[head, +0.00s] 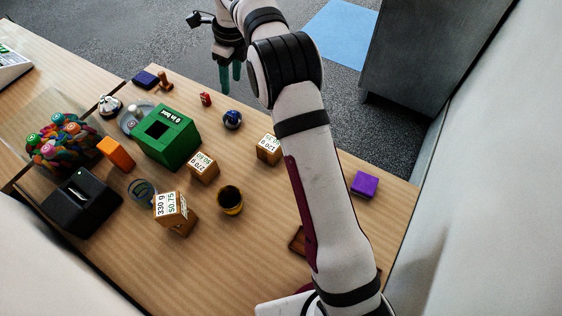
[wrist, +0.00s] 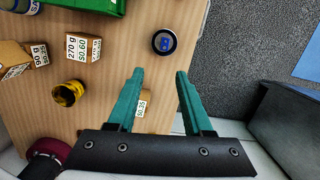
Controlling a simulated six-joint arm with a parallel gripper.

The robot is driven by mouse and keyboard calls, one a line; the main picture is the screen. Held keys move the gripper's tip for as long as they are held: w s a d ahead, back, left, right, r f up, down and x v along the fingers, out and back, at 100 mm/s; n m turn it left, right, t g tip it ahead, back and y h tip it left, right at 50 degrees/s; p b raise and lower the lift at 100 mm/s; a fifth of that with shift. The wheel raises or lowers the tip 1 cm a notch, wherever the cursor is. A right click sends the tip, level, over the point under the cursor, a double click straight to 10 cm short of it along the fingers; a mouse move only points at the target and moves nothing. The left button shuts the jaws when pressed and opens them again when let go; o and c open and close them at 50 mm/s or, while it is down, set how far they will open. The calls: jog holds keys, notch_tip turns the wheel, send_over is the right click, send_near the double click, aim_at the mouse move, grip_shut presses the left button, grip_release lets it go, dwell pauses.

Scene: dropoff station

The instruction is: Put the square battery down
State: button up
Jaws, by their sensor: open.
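My gripper (head: 231,78) is open, with two teal fingers apart and nothing held between them. In the head view it hangs high near the far edge of the table. The wrist view shows its fingertips (wrist: 160,74) spread, with the table below. I cannot pick out a square battery for certain in either view. A green box (head: 168,146) with a square opening and a label reading "0 in bin" stands on the table. Its edge also shows in the wrist view (wrist: 97,5). A small tan box marked $0.35 (wrist: 146,98) shows between the fingers, partly hidden.
Price-marked boxes (head: 203,168) stand on the wooden table (head: 270,245). There are also a black-and-yellow cup (head: 230,200), a round blue object (head: 232,120), an orange block (head: 115,152), a black slotted box (head: 82,204) and a purple block (head: 364,184). Grey floor lies beyond.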

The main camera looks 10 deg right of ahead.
jog(key=s+d+r+n, duration=0.2)
jog(key=s+r+n, duration=0.3)
jog(key=s, duration=0.5)
jog(key=s+d+r+n, duration=0.1)
jog(key=s+r+n, duration=0.4)
jog(key=s, duration=0.5)
jog(key=s+f+n, duration=0.2)
jog(key=s+n, duration=0.3)
jog(key=s, duration=0.6)
jog(key=s+d+f+n+g, duration=0.1)
jog(key=s+f+n, duration=0.2)
jog(key=s, duration=0.8)
jog(key=shift+d+n+y, duration=0.15)
jog(key=shift+n+y, duration=0.15)
jog(key=shift+n, duration=0.8)
